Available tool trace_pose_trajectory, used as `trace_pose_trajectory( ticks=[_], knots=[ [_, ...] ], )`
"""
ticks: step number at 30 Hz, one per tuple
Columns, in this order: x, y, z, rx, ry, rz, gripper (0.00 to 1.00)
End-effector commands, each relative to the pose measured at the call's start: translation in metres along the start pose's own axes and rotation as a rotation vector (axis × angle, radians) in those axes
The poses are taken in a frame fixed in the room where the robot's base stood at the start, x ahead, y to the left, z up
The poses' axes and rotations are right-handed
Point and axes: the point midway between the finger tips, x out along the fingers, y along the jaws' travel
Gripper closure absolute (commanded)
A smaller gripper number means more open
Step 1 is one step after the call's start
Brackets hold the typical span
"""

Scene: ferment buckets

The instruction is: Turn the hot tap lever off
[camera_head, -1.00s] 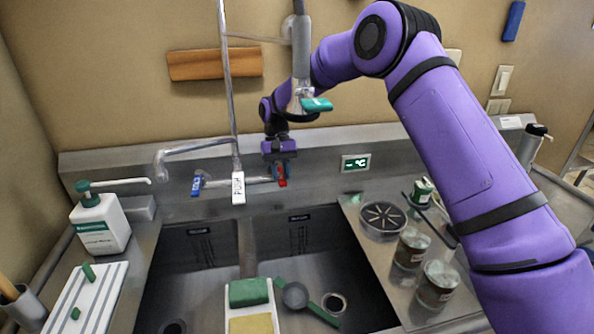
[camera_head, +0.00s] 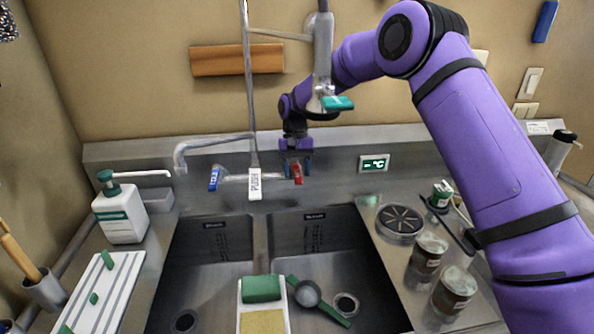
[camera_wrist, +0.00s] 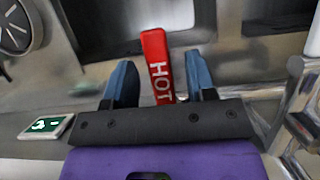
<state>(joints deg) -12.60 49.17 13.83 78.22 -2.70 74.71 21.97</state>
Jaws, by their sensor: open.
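The red hot tap lever (camera_head: 297,173) is on the right end of the tap bar, above the sink. In the wrist view the lever (camera_wrist: 157,62), marked HOT, lies between and beyond the two blue fingers. My gripper (camera_wrist: 162,80) is open, with a finger on each side of the lever and a gap showing on both sides. In the head view my gripper (camera_head: 296,160) comes down over the lever from above. The blue lever (camera_head: 214,178) is on the left end of the same bar.
A white PUSH tag (camera_head: 255,184) hangs mid-bar beside the vertical pipe. A spray head (camera_head: 322,95) hangs close by my arm. The double sink (camera_head: 262,232) lies below. A soap bottle (camera_head: 120,212) stands left, and jars (camera_head: 428,251) stand right.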

Motion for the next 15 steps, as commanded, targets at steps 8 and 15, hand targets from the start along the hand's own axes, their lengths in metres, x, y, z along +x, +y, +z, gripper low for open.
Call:
trace_pose_trajectory(
  ticks=[8, 15],
  knots=[
    [-0.033, 0.0, -0.001, 0.0, 0.003, 0.0, 0.49],
    [-0.078, -0.001, -0.001, -0.001, 0.004, -0.001, 0.49]
  ],
)
